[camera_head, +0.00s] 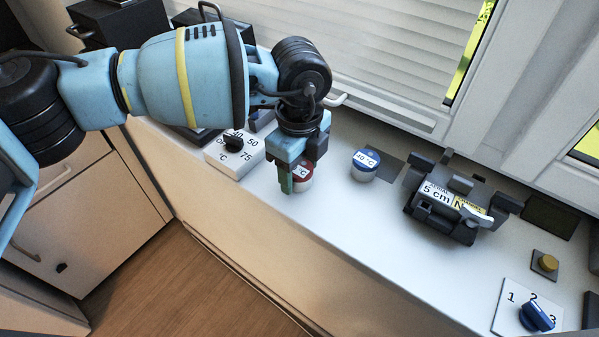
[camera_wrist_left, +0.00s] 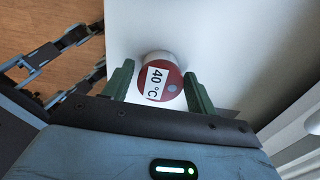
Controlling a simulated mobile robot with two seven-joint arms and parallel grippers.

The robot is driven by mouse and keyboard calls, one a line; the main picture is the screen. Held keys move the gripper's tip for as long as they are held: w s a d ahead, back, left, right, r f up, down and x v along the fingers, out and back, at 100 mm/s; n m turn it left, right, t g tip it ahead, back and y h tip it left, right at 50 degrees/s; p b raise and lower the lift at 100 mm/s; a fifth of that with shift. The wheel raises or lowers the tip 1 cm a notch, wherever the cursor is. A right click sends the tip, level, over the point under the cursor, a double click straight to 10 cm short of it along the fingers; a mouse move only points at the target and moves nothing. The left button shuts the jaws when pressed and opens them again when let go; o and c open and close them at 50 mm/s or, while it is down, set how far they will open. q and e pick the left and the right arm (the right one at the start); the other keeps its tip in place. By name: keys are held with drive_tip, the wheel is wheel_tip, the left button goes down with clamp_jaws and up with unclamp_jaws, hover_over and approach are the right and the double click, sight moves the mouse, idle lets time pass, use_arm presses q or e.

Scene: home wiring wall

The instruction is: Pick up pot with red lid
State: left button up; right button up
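The pot with the red lid (camera_head: 303,172) stands on the white counter. In the left wrist view its lid (camera_wrist_left: 172,92) carries a "40 °C" label, and the pot's light side shows above it. My left gripper (camera_head: 294,180) points down at the pot and hides part of it in the head view. In the left wrist view its green fingers (camera_wrist_left: 158,86) are apart, one on either side of the pot, with small gaps visible. I cannot tell exactly how far down the fingers reach. My right gripper is not in view.
A pot with a blue lid (camera_head: 364,165) stands to the right. A temperature dial box (camera_head: 234,152) is close on the left. A black device marked "5 cm" (camera_head: 450,200) and a blue-knob switch (camera_head: 537,316) are farther right. The window blind (camera_head: 370,50) stands behind.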

sight(300, 167)
use_arm(q)
drive_tip(key=c, duration=0.8)
drive_tip(key=shift+o, duration=0.2)
drive_tip(key=shift+r, duration=0.15)
drive_tip(key=shift+r, duration=0.6)
wheel_tip(300, 167, up, 2)
drive_tip(key=shift+r, duration=0.1)
drive_tip(key=s+a, duration=0.2)
drive_tip(key=s, duration=0.5)
drive_tip(key=s+a+r, duration=0.1)
drive_tip(key=s+a, duration=0.2)
drive_tip(key=s, duration=0.5)
drive_tip(key=shift+a+r, duration=0.2)
drive_tip(key=shift+a, duration=0.15)
